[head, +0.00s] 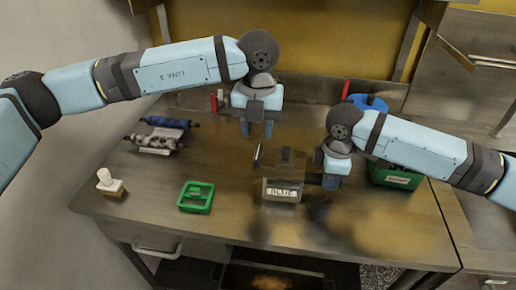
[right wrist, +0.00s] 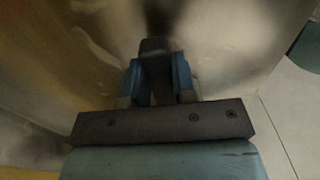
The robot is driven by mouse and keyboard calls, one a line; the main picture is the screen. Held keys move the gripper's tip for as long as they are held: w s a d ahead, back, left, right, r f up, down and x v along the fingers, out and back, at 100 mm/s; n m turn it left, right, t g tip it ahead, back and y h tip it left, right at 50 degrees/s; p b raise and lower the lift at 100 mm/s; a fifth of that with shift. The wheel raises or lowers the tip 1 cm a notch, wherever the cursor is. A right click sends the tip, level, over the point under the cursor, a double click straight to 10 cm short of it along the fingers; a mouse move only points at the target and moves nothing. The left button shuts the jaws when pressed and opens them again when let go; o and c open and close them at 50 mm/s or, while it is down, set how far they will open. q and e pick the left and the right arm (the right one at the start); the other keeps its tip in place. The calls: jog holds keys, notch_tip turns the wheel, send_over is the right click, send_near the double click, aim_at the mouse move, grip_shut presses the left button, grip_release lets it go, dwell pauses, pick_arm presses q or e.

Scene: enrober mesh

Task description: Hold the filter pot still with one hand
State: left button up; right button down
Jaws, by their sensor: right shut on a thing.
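The filter pot (head: 283,190) is a squat, brownish see-through box with a white label on its front and a dark knob on top. It stands upright on the steel table in the middle. My right gripper (head: 322,181) is at the pot's right side, shut on its dark handle. In the right wrist view the dark handle (right wrist: 156,72) sits between the blue fingers of that gripper (right wrist: 159,82). My left gripper (head: 257,130) hangs fingers down behind the pot, apart from it, open and empty.
A green frame (head: 196,197) and a white-knobbed brush (head: 110,184) lie left of the pot. Rollers with mesh (head: 160,136) lie at the back left. A green crate (head: 396,179) and a blue round thing (head: 370,103) are at the right. The table front is clear.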

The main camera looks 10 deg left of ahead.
aim_at(258, 152)
pick_arm(q)
notch_tip(258, 152, down, 6)
jog(key=shift+f, duration=0.15)
jog(key=shift+c, duration=0.2)
grip_shut()
